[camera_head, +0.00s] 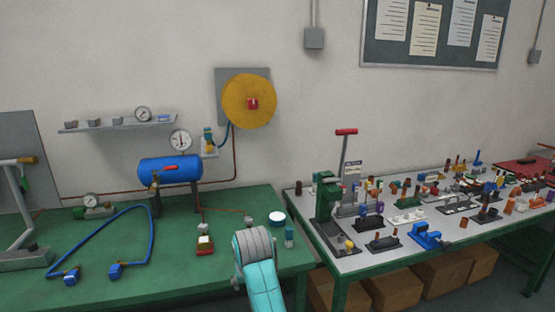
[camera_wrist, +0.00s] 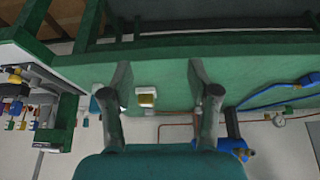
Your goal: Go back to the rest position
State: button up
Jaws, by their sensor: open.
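My gripper (camera_wrist: 160,78) shows in the wrist view with its two fingers spread wide apart and nothing held between them. Beyond the fingers lies the green workbench (camera_wrist: 170,115), seen upside down. A small white and yellow block (camera_wrist: 146,97) on that bench appears between the fingers, apart from both. In the head view my arm rises at the bottom middle in front of the green bench (camera_head: 180,270). The gripper itself cannot be made out there.
On the green bench stand a blue tank (camera_head: 168,171), a blue hose (camera_head: 152,235), a white-topped block (camera_head: 205,240) and a round white-topped container (camera_head: 277,219). A grey table (camera_head: 365,262) at right is crowded with small parts and a green press (camera_head: 325,200). Cardboard boxes (camera_head: 395,293) sit underneath.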

jog(key=s+d+f+t, duration=0.1)
jog(key=s+d+f, duration=0.15)
jog(key=f, duration=0.35)
jog(key=s+d+f, duration=0.1)
jog(key=d+f, duration=0.2)
jog(key=f, duration=0.2)
jog(key=s+d+f+t, duration=0.1)
jog(key=s+d+f, duration=0.35)
jog(key=s, duration=0.25)
jog(key=s+d+f+m+t, duration=0.1)
jog(key=s+d+f+t, duration=0.1)
jog(key=s+d+f, duration=0.35)
jog(key=s+d+f+t, duration=0.1)
jog(key=s+d+f, duration=0.3)
jog(key=s, duration=0.6)
jog(key=s+d+r+m+t, duration=0.1)
jog(key=s+d+r, duration=0.1)
jog(key=s, duration=0.7)
jog(key=s+d+r+t, duration=0.1)
jog(key=s+d+r, duration=0.1)
jog(key=s, duration=0.7)
jog(key=s+d+r+t+h, duration=0.1)
jog(key=s+d+r+t, duration=0.1)
jog(key=s+r, duration=1.1)
jog(key=shift+d+r+m+t, duration=0.3)
jog(key=shift+r+m+t, duration=0.1)
jog(key=shift+r, duration=0.2)
